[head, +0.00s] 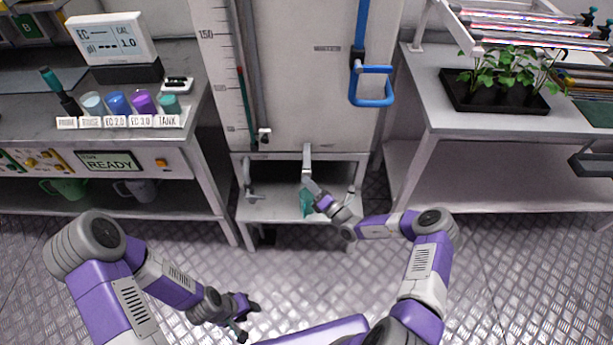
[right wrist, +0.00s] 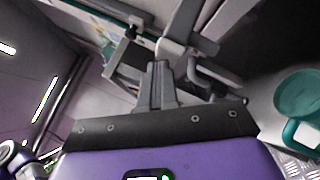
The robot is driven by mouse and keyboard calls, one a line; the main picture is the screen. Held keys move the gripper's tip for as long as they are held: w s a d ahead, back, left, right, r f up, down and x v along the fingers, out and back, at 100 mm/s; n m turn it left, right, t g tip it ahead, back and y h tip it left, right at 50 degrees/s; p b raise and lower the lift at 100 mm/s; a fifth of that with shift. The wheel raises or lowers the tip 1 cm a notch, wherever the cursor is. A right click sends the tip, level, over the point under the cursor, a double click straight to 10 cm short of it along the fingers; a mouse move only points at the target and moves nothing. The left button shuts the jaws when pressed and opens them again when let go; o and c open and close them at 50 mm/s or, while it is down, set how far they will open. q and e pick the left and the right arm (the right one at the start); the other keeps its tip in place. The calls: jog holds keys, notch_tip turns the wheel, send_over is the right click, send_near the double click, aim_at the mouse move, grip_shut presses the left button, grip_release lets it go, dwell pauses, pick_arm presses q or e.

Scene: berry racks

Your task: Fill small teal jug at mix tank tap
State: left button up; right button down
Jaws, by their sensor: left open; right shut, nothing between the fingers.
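The small teal jug (head: 305,204) stands on the low shelf under the tank, below the tap (head: 307,160); my right gripper partly hides it. In the right wrist view the jug (right wrist: 303,92) is at the right edge, with its handle towards the camera; I cannot tell how much liquid is in it. My right gripper (head: 312,186) is shut and empty, close to the grey tap parts (right wrist: 180,45); I cannot tell whether its fingertips (right wrist: 158,70) touch them. My left gripper (head: 247,318) is open and empty, low over the floor.
The white mix tank (head: 310,70) stands between two benches. The left bench holds an EC meter (head: 112,40) and several coloured cups; mugs sit beneath. A blue pipe handle (head: 372,100) is on the tank's right. The right bench holds a plant tray (head: 490,105).

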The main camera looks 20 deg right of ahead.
jog(key=shift+w, duration=0.15)
dwell(0.5)
jog(key=shift+s+a+p, duration=0.2)
jog(key=shift+s+p, duration=0.45)
jog(key=shift+s, duration=0.3)
